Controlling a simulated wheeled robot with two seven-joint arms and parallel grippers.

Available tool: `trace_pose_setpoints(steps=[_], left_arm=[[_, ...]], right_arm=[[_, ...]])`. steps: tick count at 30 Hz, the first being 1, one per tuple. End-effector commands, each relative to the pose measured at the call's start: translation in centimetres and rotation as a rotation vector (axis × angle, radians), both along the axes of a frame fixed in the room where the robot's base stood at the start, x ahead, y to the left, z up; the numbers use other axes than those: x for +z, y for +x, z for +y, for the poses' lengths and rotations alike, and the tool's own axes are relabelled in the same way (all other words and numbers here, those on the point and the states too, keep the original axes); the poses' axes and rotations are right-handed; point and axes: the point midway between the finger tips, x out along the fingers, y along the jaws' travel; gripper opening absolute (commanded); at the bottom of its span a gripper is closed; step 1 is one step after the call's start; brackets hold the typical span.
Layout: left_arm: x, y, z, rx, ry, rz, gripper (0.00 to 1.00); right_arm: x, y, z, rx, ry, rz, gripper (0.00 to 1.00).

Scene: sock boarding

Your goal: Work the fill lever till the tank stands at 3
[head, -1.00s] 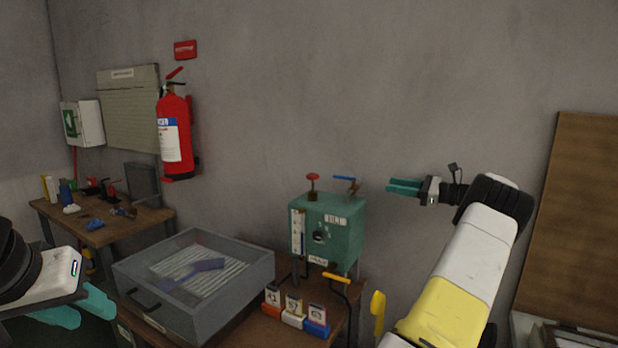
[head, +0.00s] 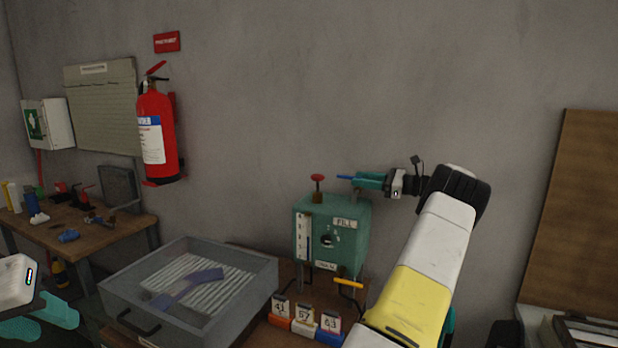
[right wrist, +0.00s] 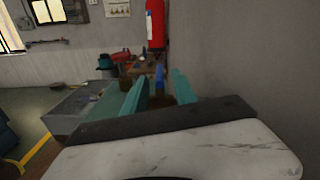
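The green tank box (head: 345,255) stands on the bench, with a "FILL" label and a white gauge strip (head: 303,237) on its front. The level on the gauge is too small to read surely. The blue fill lever (head: 345,178) sticks out to the left on top of the tank. My right gripper (head: 368,180) is at the lever; in the right wrist view its teal fingers (right wrist: 158,90) stand apart with the blue lever (right wrist: 159,76) between them. Contact cannot be told. My left gripper (head: 45,320) is open and empty at the lower left, far from the tank.
A red knob (head: 317,179) stands on the tank's top left, close to the lever. A yellow handle (head: 348,283) sits below the tank. Numbered blocks (head: 305,320) stand in front. A fire extinguisher (head: 160,135) hangs on the wall.

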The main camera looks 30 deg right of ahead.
Motion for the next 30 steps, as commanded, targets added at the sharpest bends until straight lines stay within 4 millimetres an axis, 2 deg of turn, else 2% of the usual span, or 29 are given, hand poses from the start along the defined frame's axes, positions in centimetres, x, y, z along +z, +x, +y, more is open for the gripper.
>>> trace_pose_setpoints(steps=[6, 12, 23, 28, 30], left_arm=[[0.0, 0.0, 0.0, 0.000, 0.000, 0.000, 0.36], [0.0, 0.0, 0.0, 0.000, 0.000, 0.000, 0.36], [0.0, 0.0, 0.0, 0.000, 0.000, 0.000, 0.36], [0.0, 0.0, 0.0, 0.000, 0.000, 0.000, 0.36], [0.0, 0.0, 0.0, 0.000, 0.000, 0.000, 0.36]], right_arm=[[0.1, 2.9, 2.4, 0.003, 0.000, -0.002, 0.33], [0.0, 4.7, 3.9, 0.002, 0.000, 0.000, 0.33], [0.0, 5.2, 4.2, 0.001, 0.000, 0.000, 0.33], [0.0, 5.2, 4.2, 0.000, 0.000, 0.000, 0.00], [0.0, 5.2, 4.2, 0.000, -0.001, -0.001, 0.00]])
